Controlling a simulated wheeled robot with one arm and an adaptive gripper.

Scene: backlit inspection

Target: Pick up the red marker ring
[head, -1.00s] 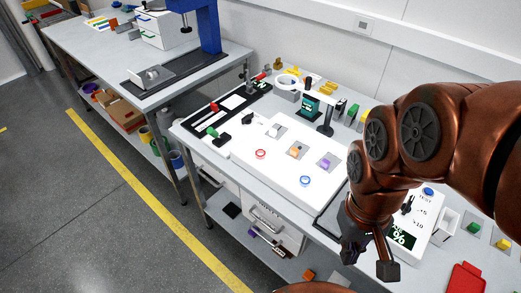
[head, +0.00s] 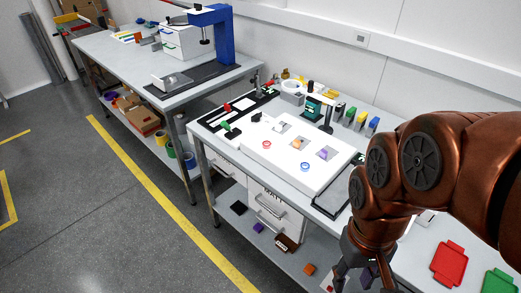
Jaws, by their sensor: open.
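The red marker ring (head: 267,145) lies flat on the left part of the white backlit panel (head: 330,177), which sits on the workbench. A blue ring (head: 305,167) lies on the same panel nearer its front edge. My gripper (head: 363,285) is at the bottom of the head view, in front of the bench, well to the right of and nearer than the red ring. It is open, and its fingertips are partly cut off by the frame edge. I see nothing held in it.
A red tray (head: 449,263) and a green tray (head: 499,282) lie at right. Floor is clear at left.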

